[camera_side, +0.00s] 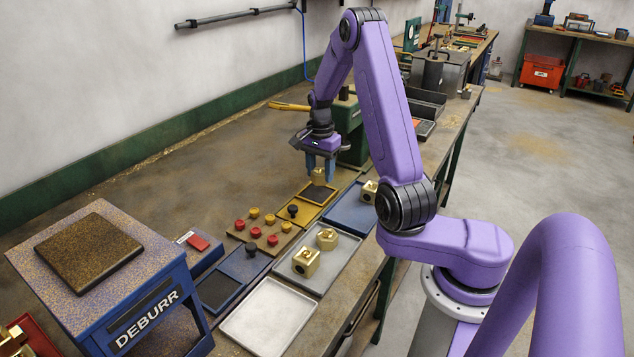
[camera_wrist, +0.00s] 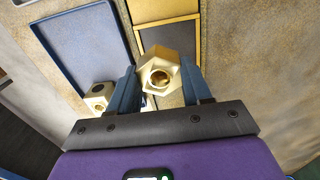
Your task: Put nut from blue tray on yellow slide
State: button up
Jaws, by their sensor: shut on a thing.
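A brass hex nut (camera_side: 318,174) is held between the fingers of my gripper (camera_side: 320,179). In the wrist view the nut (camera_wrist: 160,73) shows its round hole, with a blue finger on each side of my gripper (camera_wrist: 158,69). The yellow slide (camera_side: 322,198) with its dark pad lies beneath the gripper in the side view; in the wrist view the slide (camera_wrist: 168,34) is just beyond the nut. The exact gap to it is unclear. The blue tray (camera_side: 350,214) is beside the slide, with another brass piece (camera_side: 369,191) in it. The tray (camera_wrist: 82,45) is left in the wrist view.
A grey tray (camera_side: 335,255) with two brass pieces is nearer the camera. A panel of red and yellow knobs (camera_side: 263,232) and a black knob (camera_side: 293,210) stand close to the slide. The blue DEBURR stand (camera_side: 150,318) is front left. Open bench lies behind.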

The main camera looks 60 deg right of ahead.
aim_at(317, 181)
jog(key=shift+w+d+f, duration=0.2)
jog(key=shift+w+f, duration=0.2)
jog(key=shift+f, duration=0.15)
jog(key=shift+w+d+f, duration=0.15)
jog(key=shift+w+f, duration=0.25)
jog(key=shift+f, duration=1.5)
jog(key=shift+f, duration=0.15)
jog(key=o, duration=1.4)
